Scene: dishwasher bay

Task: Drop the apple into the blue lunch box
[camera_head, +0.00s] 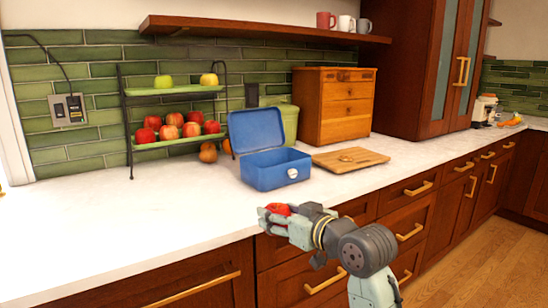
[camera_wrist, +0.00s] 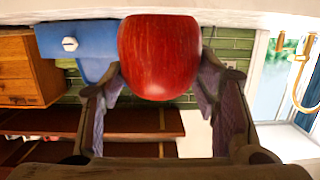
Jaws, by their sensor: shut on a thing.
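A red apple (camera_wrist: 159,58) is held between the fingers of my gripper (camera_wrist: 160,82) in the wrist view. In the head view the apple (camera_head: 279,209) shows as a patch of red at the end of my gripper (camera_head: 268,214), which is just in front of the counter edge. The blue lunch box (camera_head: 276,170) stands on the white counter with its lid raised at the back. The gripper is in front of it, apart from it. The lunch box also shows behind the apple in the wrist view (camera_wrist: 88,42). Its inside is mostly hidden by its front wall.
A two-tier rack (camera_head: 128,120) with several red apples and a few green fruits stands left of the lunch box. A wooden cutting board (camera_head: 350,160) lies to its right, before a wooden drawer box (camera_head: 335,108). The counter (camera_head: 130,225) is clear at the front left.

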